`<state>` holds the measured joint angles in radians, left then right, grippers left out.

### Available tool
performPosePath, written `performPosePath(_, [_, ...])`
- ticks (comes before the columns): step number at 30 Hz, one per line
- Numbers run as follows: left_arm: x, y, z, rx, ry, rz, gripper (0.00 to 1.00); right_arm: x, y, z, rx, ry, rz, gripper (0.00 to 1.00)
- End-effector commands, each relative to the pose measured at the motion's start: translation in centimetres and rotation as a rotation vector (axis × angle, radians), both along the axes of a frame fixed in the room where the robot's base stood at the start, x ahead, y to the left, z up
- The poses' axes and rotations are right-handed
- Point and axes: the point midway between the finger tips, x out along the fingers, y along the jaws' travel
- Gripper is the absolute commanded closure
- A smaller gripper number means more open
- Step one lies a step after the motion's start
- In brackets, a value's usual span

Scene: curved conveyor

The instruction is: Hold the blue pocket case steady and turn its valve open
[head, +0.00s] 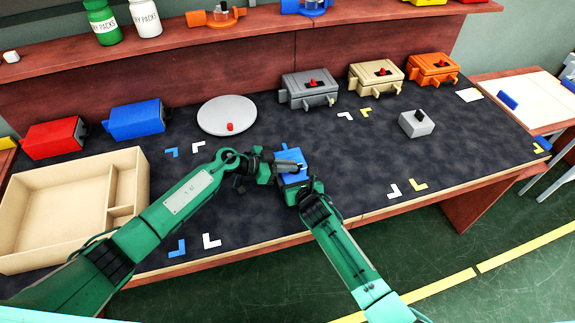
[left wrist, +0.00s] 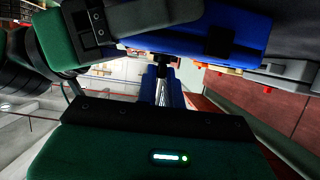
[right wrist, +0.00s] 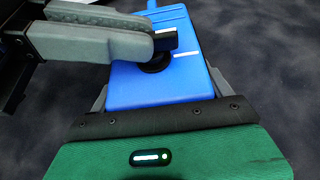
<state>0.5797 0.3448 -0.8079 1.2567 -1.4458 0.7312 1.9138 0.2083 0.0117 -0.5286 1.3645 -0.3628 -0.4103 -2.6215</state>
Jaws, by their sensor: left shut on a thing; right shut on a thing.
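The blue pocket case (head: 291,155) is in the middle of the head view, between my two grippers. My right gripper (head: 296,182) is shut on the case body from the near side; its grey fingers lie along both sides in the right wrist view. That view shows the case's blue face (right wrist: 150,88) with a round black valve base (right wrist: 155,63) and a dark handle (right wrist: 165,40). My left gripper (right wrist: 150,42) comes in from the left, shut on the valve handle. Its fingers hide part of the valve. The left wrist view shows blue case surface (left wrist: 240,25) close up.
A beige divided tray (head: 50,220) is at the left. Red (head: 52,138) and blue (head: 135,120) cases, a white round plate (head: 227,115), and grey, tan and orange valve cases stand along the back. The dark mat around the grippers is clear.

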Motion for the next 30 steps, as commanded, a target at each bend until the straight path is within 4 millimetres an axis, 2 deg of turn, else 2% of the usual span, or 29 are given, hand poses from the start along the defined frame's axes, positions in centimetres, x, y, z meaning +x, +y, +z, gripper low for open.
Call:
performPosePath(8, [0.3, 0.1, 0.0, 0.004, 0.001, -0.057, 1.00, 0.0, 0.0, 0.0, 0.000, -0.001, 0.000, 0.55])
performPosePath(30, [1.5, 0.0, -0.2, 0.005, 0.002, -0.520, 1.00, 0.0, 0.1, 0.1, 0.000, -0.002, 0.002, 0.55])
